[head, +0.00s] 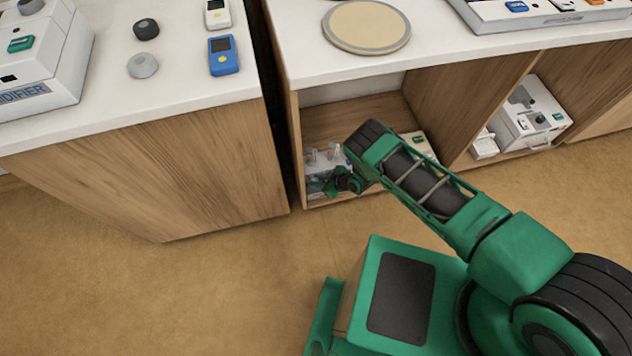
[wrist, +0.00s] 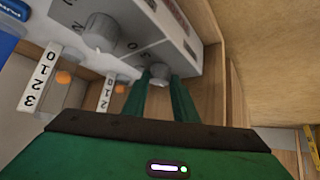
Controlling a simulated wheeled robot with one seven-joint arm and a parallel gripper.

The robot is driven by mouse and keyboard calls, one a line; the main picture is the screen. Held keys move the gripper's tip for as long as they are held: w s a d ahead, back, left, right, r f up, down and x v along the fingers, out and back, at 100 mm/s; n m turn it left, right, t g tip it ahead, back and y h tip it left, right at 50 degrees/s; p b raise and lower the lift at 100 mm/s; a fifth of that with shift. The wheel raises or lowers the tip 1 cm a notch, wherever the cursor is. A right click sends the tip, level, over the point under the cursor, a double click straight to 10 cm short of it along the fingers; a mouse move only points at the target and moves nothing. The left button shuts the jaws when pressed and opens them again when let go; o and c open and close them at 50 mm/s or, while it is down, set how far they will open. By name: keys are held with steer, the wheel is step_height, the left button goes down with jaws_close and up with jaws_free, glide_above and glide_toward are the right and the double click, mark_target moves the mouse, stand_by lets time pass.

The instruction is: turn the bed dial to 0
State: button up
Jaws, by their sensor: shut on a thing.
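A light grey control box (head: 315,166) with upright knobs stands in the low open shelf, partly hidden by my arm. In the wrist view the box (wrist: 183,38) appears turned over, with a large grey knob (wrist: 100,31) and a smaller grey knob (wrist: 160,72) on its face. My gripper (head: 338,184) is at the front of this box. In the wrist view its green fingers (wrist: 163,80) are shut on the smaller knob. Printed digits show near the knobs, but I cannot read the dial's setting. The fingers hide part of the knob.
White scale plates (wrist: 38,78) with digits and orange markers (wrist: 63,77) stand beside the knobs. Wooden shelf walls (head: 292,130) are close around my arm. Another white device (head: 530,115) sits in the shelf to the right. A round tan disc (head: 366,26) lies on the counter above.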

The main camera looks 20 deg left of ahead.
steer(key=shift+n+g, duration=0.8)
steer(key=shift+n, duration=0.3)
steer(key=shift+s+a, duration=0.1)
steer(key=o, duration=1)
steer(key=shift+o, duration=0.2)
steer(key=shift+w+d+r, duration=0.15)
steer(key=shift+w+d, duration=0.05)
steer(key=shift+d, duration=0.1)
steer(key=v, duration=1)
steer(key=shift+d, duration=0.2)
